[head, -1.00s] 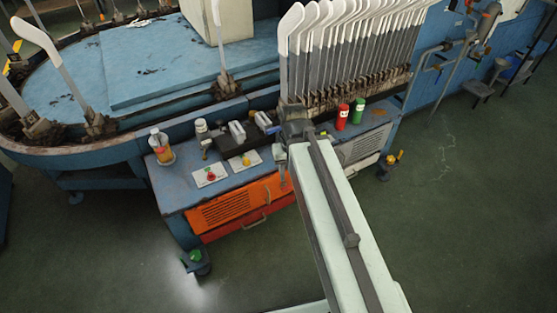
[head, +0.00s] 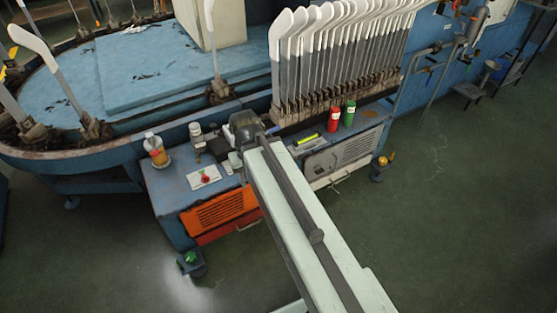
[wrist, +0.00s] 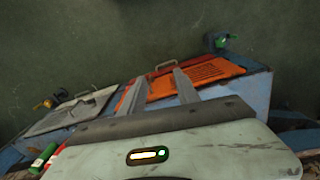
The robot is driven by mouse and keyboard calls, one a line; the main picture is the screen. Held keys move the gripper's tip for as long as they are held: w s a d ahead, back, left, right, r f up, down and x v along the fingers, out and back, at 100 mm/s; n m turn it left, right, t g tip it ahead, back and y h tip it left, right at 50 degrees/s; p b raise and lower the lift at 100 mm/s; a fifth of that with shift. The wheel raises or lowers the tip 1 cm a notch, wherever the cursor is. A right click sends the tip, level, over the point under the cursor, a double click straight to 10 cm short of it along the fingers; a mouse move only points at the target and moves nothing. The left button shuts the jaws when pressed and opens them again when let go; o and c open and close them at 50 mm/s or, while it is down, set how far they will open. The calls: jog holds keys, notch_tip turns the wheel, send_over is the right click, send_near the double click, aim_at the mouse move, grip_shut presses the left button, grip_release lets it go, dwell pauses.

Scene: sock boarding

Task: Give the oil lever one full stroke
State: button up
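No part is plainly marked as the oil lever. Two candidates are a green-knobbed fitting (head: 191,258) low at the bench's front left and a yellow-topped fitting (head: 382,162) at its right. The green one shows at upper right in the wrist view (wrist: 222,41), the yellow one at left (wrist: 45,103). My gripper (wrist: 162,74) is open and empty, its fingers apart over the bench front with the orange panel beyond them. It is apart from both fittings. In the head view my arm's dark end hides the fingers. An orange-labelled bottle (head: 156,150) stands at the bench's left end.
The blue bench (head: 170,190) carries a red-button plate (head: 204,176), a red bottle (head: 334,119) and a green bottle (head: 348,113). An orange vented panel (head: 222,212) is on its front. Rows of sock boards (head: 300,70) stand behind. The green floor (head: 460,220) at right is clear.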

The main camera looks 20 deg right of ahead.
grip_shut()
jog(key=shift+a, duration=0.15)
dwell(1.4)
